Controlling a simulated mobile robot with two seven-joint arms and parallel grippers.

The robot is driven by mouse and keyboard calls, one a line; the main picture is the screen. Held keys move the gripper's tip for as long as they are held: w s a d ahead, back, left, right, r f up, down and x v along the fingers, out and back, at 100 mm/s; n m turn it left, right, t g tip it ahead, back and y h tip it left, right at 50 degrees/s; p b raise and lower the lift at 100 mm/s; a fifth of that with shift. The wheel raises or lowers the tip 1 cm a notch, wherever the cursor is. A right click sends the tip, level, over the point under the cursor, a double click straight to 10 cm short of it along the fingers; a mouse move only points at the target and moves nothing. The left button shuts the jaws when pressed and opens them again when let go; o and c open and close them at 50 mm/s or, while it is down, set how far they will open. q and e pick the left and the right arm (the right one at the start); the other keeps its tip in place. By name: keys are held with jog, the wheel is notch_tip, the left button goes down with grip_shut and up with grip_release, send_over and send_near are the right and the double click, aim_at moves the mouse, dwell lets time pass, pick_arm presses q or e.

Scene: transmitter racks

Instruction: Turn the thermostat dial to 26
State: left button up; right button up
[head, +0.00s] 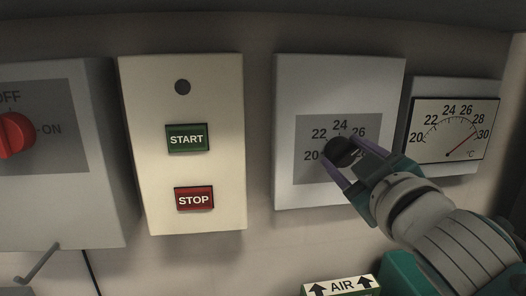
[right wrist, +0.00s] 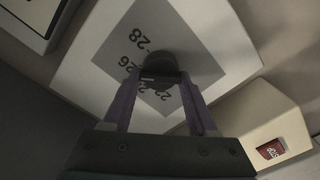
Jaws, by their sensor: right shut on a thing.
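The thermostat is a light grey box (head: 340,85) with a darker grey scale plate marked 20, 22, 24, 26 and partly hidden figures. Its black dial (head: 338,152) is at the plate's middle. My right gripper (head: 347,160) comes in from the lower right and is shut on the dial, with a purple finger on each side. In the right wrist view, the dial (right wrist: 160,66) sits between the two finger tips (right wrist: 158,88). The dial's pointer mark cannot be made out. The left gripper is not in view.
A thermometer (head: 456,130) to the right has its red needle near 30. A cream panel (head: 183,120) with START and STOP buttons is left of the thermostat. A red OFF/ON knob (head: 14,134) is at the far left. An AIR sign (head: 341,286) is below.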

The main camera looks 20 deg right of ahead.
dwell(0.3)
jog(key=o, duration=1.4)
jog(key=shift+c, duration=0.2)
jog(key=shift+s, duration=0.1)
jog(key=b+v, duration=0.2)
jog(key=v, duration=0.7)
jog(key=shift+s, duration=0.4)
jog(key=shift+a, duration=0.1)
